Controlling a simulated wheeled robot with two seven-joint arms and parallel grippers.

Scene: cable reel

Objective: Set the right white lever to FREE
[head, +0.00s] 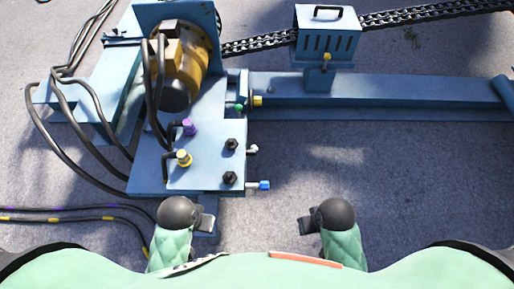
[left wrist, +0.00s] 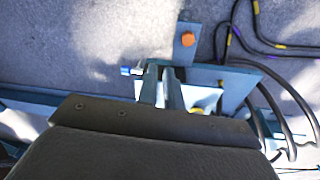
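A small white knob (head: 253,149), which I take for the white lever, sticks out from the right edge of the blue panel (head: 206,160) in the head view. I can read no FREE mark. In the left wrist view the white lever cannot be made out.
A blue-tipped knob (head: 264,184) sits below the white one; it also shows in the left wrist view (left wrist: 126,70). Purple (head: 188,127) and yellow (head: 184,158) fittings and black hoses occupy the panel's left. A blue beam (head: 380,90) runs right; floor below it is clear.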

